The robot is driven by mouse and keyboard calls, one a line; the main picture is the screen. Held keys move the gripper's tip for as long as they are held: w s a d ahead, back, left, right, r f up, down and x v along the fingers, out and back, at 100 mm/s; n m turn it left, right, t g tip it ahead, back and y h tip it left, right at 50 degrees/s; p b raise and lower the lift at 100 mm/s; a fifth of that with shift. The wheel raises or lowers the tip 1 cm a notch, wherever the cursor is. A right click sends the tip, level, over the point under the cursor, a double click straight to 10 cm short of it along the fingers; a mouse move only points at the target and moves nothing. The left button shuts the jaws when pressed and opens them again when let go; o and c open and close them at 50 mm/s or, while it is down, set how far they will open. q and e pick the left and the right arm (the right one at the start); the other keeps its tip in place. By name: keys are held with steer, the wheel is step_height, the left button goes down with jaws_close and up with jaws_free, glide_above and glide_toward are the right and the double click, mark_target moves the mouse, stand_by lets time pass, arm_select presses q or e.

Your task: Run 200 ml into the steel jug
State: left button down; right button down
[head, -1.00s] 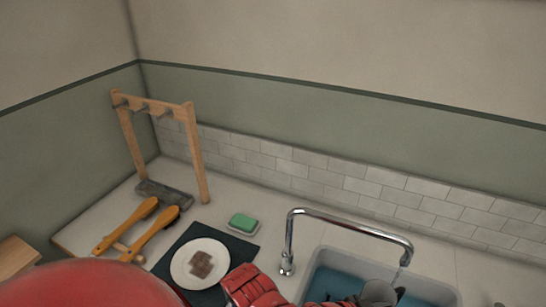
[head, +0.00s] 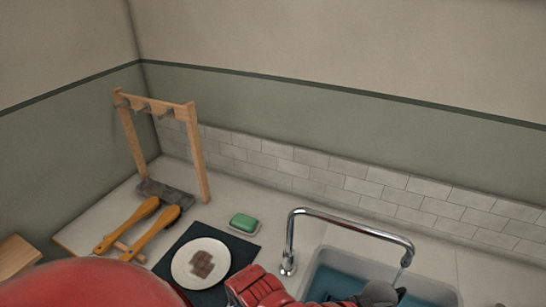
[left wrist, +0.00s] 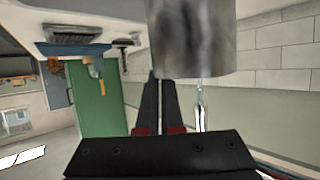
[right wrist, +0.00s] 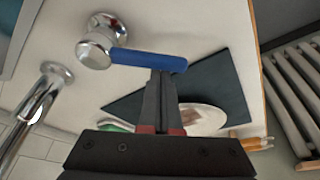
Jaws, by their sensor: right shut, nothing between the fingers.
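The steel jug (left wrist: 190,35) fills the top middle of the left wrist view. My left gripper (left wrist: 160,82) is shut on it; the exact grip is hidden behind the jug. In the head view a grey shape at the bottom edge, over the sink, is too cropped to read clearly. The chrome tap (head: 350,226) arches over the sink, and a thin bright stream hangs below its spout. My right gripper (right wrist: 161,75) is shut and empty, its fingertips against or just beside the blue tap lever (right wrist: 150,60). The water level inside the jug is hidden.
The sink (head: 440,289) holds bluish water. Left of it are a dark mat (head: 240,250), a white plate (head: 184,270) with a brown piece, and green soap (head: 243,222). Two wooden-handled brushes (head: 150,234) lie near a wooden rack (head: 198,155).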

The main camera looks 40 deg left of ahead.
arm_select(q)
steer(key=shift+r, duration=0.1)
arm_select(e)
steer(key=n, duration=0.1)
steer(key=d+n+g, duration=0.1)
steer(key=shift+s+n, duration=0.25)
steer(key=shift+n, duration=0.15)
steer(key=d+n, duration=0.1)
steer(key=s+d+n+g, duration=0.1)
steer(key=n, duration=0.1)
steer(key=shift+y, duration=0.3)
steer(key=n, duration=0.1)
steer(key=d+n, duration=0.1)
steer(key=shift+s+d+n+g, duration=0.2)
steer(key=shift+n+g, duration=0.1)
steer(key=shift+g, duration=0.1)
steer(key=shift+s+d+n+g, duration=0.1)
steer(key=shift+d+n+g, duration=0.15)
steer(key=shift+n, duration=0.5)
steer(key=shift+d+n+g, duration=0.2)
steer(key=shift+n+g, duration=0.05)
steer(key=shift+n, duration=0.5)
